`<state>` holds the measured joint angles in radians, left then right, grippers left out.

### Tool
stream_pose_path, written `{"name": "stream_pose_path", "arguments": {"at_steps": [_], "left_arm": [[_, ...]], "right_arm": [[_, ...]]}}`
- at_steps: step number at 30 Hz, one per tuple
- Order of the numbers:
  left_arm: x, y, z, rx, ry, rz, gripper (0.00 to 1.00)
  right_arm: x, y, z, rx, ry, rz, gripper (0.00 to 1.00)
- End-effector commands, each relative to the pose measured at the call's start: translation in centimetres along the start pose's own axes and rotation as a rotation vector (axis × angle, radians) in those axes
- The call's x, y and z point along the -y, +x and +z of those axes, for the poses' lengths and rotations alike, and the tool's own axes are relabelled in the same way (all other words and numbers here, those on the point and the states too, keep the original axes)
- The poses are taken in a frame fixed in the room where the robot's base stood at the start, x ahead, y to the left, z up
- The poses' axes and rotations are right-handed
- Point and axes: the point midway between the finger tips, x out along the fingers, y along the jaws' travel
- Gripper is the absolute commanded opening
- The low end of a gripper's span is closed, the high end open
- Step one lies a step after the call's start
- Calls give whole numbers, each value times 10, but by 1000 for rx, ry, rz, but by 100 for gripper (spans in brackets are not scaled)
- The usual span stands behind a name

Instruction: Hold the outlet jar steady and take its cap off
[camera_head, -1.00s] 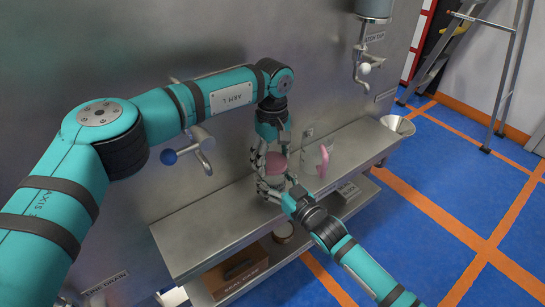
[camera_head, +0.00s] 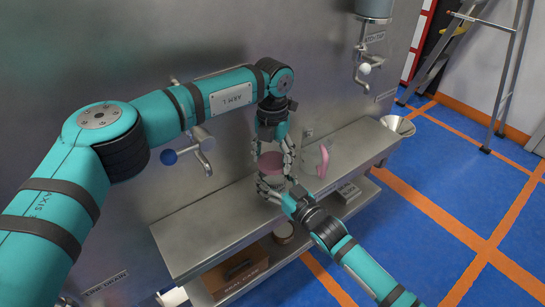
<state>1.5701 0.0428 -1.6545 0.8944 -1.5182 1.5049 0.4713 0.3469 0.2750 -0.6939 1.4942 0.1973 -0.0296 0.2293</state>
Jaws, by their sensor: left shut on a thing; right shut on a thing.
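The outlet jar (camera_head: 276,182) stands on the steel shelf below the wall, mostly hidden by my grippers. Its round pink cap (camera_head: 270,161) shows above it. My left gripper (camera_head: 273,158) reaches down from above and is shut on the cap, with fingers on either side. My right gripper (camera_head: 272,188) comes in from the lower right and is shut on the jar's body, low near the shelf. Whether the cap still touches the jar's rim is too small to tell.
A clear jug with a pink handle (camera_head: 322,161) stands on the steel shelf (camera_head: 200,226) just right of the jar. A funnel (camera_head: 397,126) is at the shelf's right end. A brown box (camera_head: 238,272) sits below.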

Motion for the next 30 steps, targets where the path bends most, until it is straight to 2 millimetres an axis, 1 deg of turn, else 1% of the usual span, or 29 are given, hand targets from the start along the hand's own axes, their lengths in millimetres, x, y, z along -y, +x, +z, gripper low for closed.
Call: {"name": "stream_pose_path", "arguments": {"at_steps": [1,3,6,9,13,22,23,27,30], "left_arm": [[0,0,0,0,-114,-1,27],[0,0,0,0,-285,0,27],[0,0,0,0,-499,0,27],[0,0,0,1,-653,0,27],[0,0,0,1,-748,0,27],[-1,0,0,1,-760,0,27],[-1,0,0,2,-760,0,69],[-1,0,0,1,-759,0,88],[0,0,0,1,-758,0,89]], "right_arm": [[0,0,0,0,0,0,0],[0,0,0,0,0,0,0],[0,0,0,0,0,0,0],[0,0,0,0,0,-1,0],[0,0,0,0,0,-1,0],[0,0,0,0,0,-1,0],[0,0,0,0,0,-1,0],[1,0,0,0,0,-1,0],[0,0,0,0,0,-1,0]]}}
